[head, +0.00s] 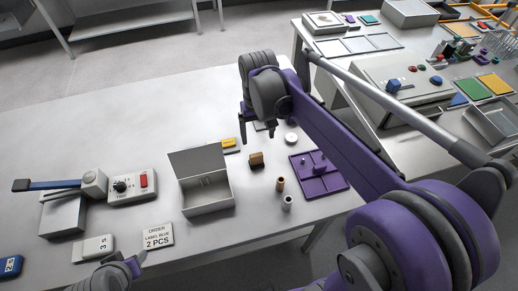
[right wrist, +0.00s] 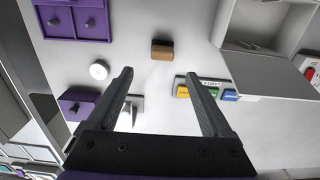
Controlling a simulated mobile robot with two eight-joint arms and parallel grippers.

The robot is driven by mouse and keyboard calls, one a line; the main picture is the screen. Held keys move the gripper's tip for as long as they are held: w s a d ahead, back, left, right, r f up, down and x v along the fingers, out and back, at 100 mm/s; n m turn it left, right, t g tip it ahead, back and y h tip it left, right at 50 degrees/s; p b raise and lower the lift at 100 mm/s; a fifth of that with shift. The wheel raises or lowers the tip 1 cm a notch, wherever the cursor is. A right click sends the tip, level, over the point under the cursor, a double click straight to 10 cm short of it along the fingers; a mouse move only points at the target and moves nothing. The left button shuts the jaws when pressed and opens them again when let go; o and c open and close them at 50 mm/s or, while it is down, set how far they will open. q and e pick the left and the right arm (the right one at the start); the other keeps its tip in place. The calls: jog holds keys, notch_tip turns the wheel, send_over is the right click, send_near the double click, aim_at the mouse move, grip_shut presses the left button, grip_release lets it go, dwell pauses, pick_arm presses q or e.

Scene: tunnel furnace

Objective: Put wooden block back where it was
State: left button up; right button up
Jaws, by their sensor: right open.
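The wooden block (head: 257,160) is a small brown block on the white table, right of the open grey box (head: 206,192). It also shows in the right wrist view (right wrist: 161,50), beyond the fingertips and roughly centred between them. My right gripper (head: 257,134) is open and empty above the table, with its fingers pointing down, apart from the block; in the right wrist view its two dark fingers (right wrist: 158,76) are spread wide. My left gripper (head: 121,271) shows only in part at the bottom left edge, and its jaws cannot be made out.
A purple tray with pegs (head: 326,186) lies right of the block, with two small cylinders (head: 280,184) (head: 287,202) nearby. A white disc (head: 291,138) and a yellow label block (head: 228,143) lie behind. A switch box (head: 132,185) and an order card (head: 157,236) stand left.

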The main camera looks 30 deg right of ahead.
jog(key=s+a+f+n+t, duration=0.1)
jog(key=s+a+f+t, duration=0.1)
jog(key=s, duration=0.2)
jog(key=s+a+f+t, duration=0.1)
jog(key=s+a+f, duration=0.1)
jog(key=s, duration=0.3)
jog(key=s+a+f+n+t, duration=0.1)
jog(key=s+a+f+t, duration=0.1)
jog(key=s, duration=0.3)
jog(key=shift+a+f+n+t, duration=0.3)
jog(key=shift+a, duration=0.05)
